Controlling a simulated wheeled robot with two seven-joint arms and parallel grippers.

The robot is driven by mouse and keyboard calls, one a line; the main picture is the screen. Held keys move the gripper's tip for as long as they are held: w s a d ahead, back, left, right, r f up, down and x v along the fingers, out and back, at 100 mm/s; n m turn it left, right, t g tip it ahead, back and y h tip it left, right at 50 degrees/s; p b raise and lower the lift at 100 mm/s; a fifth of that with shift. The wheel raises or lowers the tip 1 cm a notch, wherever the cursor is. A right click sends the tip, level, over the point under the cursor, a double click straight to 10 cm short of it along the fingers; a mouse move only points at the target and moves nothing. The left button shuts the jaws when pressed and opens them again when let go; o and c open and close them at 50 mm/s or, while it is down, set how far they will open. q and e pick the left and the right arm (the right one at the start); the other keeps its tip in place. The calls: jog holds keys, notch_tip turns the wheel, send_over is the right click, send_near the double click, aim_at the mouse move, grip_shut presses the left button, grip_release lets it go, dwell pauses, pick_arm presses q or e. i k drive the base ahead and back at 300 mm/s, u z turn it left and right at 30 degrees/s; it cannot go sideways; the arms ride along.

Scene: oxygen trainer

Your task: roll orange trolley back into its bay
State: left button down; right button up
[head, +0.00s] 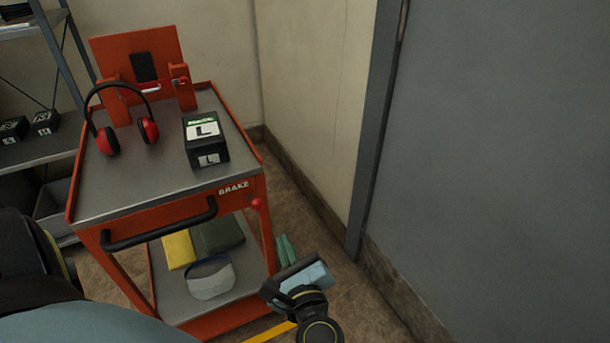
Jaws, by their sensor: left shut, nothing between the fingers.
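The orange trolley (170,212) stands left of centre in the head view, with a grey top and a lower shelf. A black push handle (160,226) runs across its near side. A "BRAKE" label and a small red knob (256,203) sit at its near right corner. My left gripper (286,246) is low, beside the trolley's right side, below the knob. Its greenish fingers are shut and empty, and it looks apart from the handle. My right gripper is not in view. The trolley's wheels are hidden.
Red earmuffs (147,130) and a black box marked L (206,143) stand on the trolley top. Its lower shelf holds a yellow item (179,250) and a clear visor (210,279). A grey panel (500,150) closes off the right. A yellow floor strip (270,333) shows below.

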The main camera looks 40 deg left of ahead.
aim_at(142, 193)
jog(key=k, duration=1)
